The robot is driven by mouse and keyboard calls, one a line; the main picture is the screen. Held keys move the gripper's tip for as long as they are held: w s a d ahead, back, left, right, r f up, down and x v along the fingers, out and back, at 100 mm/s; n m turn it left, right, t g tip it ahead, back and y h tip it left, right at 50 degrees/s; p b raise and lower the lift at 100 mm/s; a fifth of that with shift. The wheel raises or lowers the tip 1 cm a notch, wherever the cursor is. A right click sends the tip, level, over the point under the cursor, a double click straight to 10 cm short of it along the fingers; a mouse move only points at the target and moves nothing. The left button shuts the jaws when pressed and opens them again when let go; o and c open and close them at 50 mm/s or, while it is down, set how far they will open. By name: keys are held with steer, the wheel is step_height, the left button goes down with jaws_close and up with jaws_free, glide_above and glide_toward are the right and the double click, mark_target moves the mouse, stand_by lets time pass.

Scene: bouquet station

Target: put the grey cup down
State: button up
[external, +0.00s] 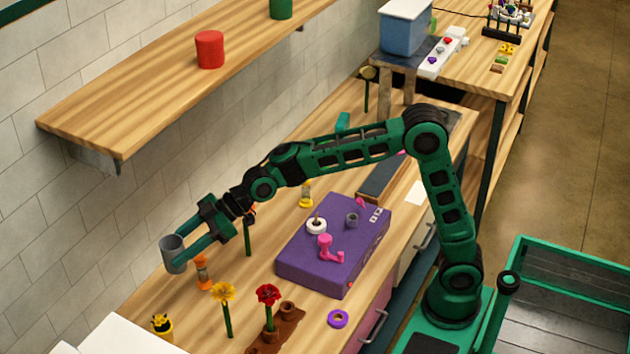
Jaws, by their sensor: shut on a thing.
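The grey cup (171,255) is at the left of the external view, near the tiled wall. My gripper (184,248) is shut on it, with its green fingers on the cup's sides. The cup looks upright or slightly tilted. I cannot tell for sure whether its base touches the wooden counter (265,268) or hangs above it.
An orange thing (203,272) stands just right of the cup. A purple box (325,275) stands mid-counter. A shelf (130,125) hangs above.

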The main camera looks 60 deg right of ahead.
step_height(320, 180, down, 19)
steer(key=shift+r, duration=0.2)
stand_by(0.4)
steer(key=shift+f, duration=0.1)
steer(key=o, duration=1)
steer(key=shift+o, duration=0.6)
steer(key=shift+s+d, duration=0.1)
steer(key=shift+d, duration=0.05)
steer(key=v, duration=1.1)
steer(key=shift+s+d+r, duration=0.15)
steer(key=shift+d+r, duration=0.1)
steer(key=shift+d, duration=0.05)
